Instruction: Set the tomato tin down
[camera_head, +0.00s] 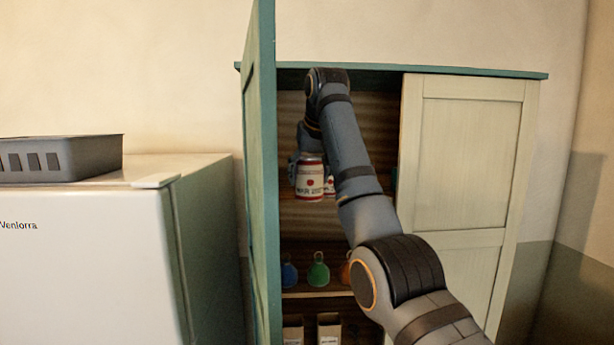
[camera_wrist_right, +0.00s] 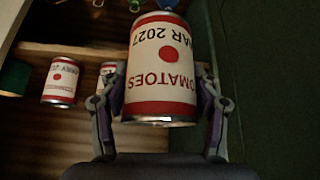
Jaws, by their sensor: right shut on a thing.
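The tomato tin (camera_head: 310,182), white with red bands and a red dot, is inside the open left part of the wall cupboard. My right gripper (camera_wrist_right: 162,92) is shut around it, one finger on each side, in the right wrist view. There the tin (camera_wrist_right: 160,65) appears with its lettering upside down. In the head view its base is close to the shelf board (camera_head: 302,212); I cannot tell whether it touches. My right arm hides part of the shelf. My left gripper is not in view.
Another red-and-white tin (camera_head: 330,187) shows behind the held one; similar tins (camera_wrist_right: 62,82) stand beside it in the wrist view. A lower shelf holds a green flask (camera_head: 318,270) and a blue one (camera_head: 289,272). The open door (camera_head: 262,180) stands close on the left; the right door (camera_head: 466,165) is shut.

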